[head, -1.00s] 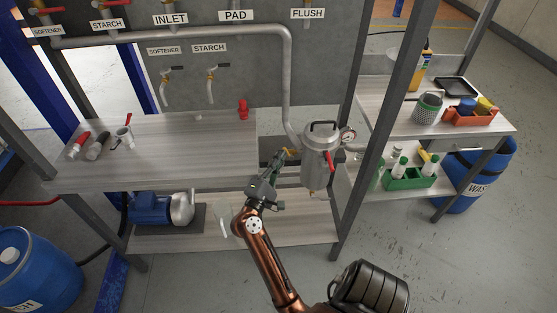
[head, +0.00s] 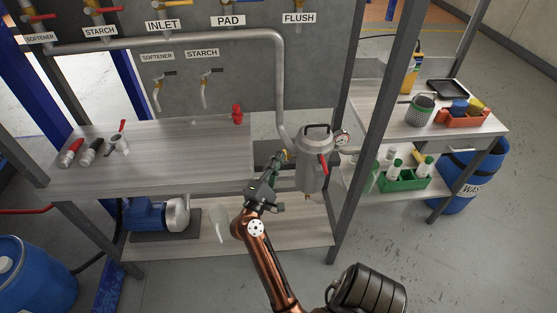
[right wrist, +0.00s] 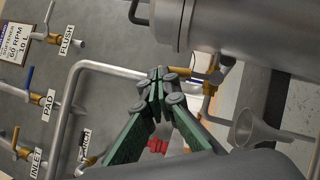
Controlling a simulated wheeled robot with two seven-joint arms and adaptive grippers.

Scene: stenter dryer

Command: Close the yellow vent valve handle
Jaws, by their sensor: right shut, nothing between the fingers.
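The vent valve with its yellow handle (head: 285,155) is small in the head view, on the left side of the grey metal canister (head: 313,172). In the right wrist view, the brass-yellow valve (right wrist: 208,75) sits beside the canister (right wrist: 235,25), just beyond my fingertips. My right gripper (head: 279,162) is shut and empty beside the valve. Its green-padded fingers meet at their tips in the right wrist view (right wrist: 156,82). The fingers hide part of the valve, and I cannot tell whether they touch the handle. My left gripper is not in view.
A shelf upright (head: 378,130) stands to the right. A red fitting (head: 237,114) stands on the bench. A funnel (right wrist: 255,130) shows in the wrist view.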

